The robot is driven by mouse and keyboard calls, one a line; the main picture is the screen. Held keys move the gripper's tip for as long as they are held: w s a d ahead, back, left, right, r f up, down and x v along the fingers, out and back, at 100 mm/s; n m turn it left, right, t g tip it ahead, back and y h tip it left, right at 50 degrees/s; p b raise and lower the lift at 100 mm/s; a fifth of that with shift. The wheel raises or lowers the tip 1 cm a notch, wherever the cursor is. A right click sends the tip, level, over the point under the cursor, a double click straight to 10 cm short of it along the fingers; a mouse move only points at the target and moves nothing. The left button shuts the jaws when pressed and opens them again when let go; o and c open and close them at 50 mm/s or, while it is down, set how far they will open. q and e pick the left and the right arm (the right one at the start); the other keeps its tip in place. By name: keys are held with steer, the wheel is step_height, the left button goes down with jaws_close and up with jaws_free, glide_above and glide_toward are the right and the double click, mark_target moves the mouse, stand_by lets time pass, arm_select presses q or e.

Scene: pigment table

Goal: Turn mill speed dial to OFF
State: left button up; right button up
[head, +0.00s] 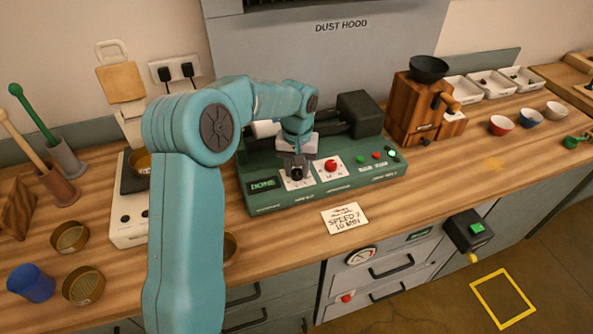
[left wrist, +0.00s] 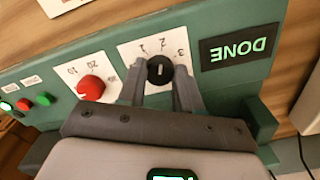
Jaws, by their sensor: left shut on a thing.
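The mill speed dial is a small black knob (left wrist: 160,70) with a white line, on a white number plate (left wrist: 150,50) on the green mill base (head: 325,185). My left gripper (left wrist: 160,72) is shut on the dial, one grey finger on each side. In the wrist view the plate appears upside down and the white line stands roughly upright, near the 2. The OFF mark cannot be made out. In the head view my left gripper (head: 296,168) reaches down over the dial from behind. My right gripper is out of view.
A red knob (left wrist: 91,88) sits beside the dial on its own plate. A lit DONE display (left wrist: 239,48) is on the other side. Green and red buttons (head: 376,155) are farther right. A SPEED 7 note card (head: 345,218) lies in front of the mill.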

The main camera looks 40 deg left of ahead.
mark_target(297, 171)
arm_select(q)
steer(key=n, duration=0.2)
steer(key=n+b, duration=0.1)
steer(key=n, duration=0.1)
steer(key=shift+w+f+n, duration=0.1)
steer(key=shift+f+n, duration=0.1)
steer(key=shift+n, duration=0.1)
steer(key=n+b, duration=0.1)
steer(key=n, duration=0.3)
steer(key=shift+n, duration=0.3)
steer(key=n+b, duration=0.1)
steer(key=n, duration=0.4)
steer(key=shift+a+b, duration=0.1)
steer(key=shift+b, duration=0.2)
steer(key=shift+f+n+b, duration=0.1)
steer(key=shift+n+b, duration=0.2)
steer(key=shift+n, duration=1.9)
steer(key=o, duration=1.1)
steer(key=shift+a, duration=0.1)
steer(key=shift+c, duration=0.2)
steer(key=shift+r, duration=0.55)
step_height(297, 171, up, 15)
steer(key=p, duration=0.2)
steer(key=shift+r, duration=0.2)
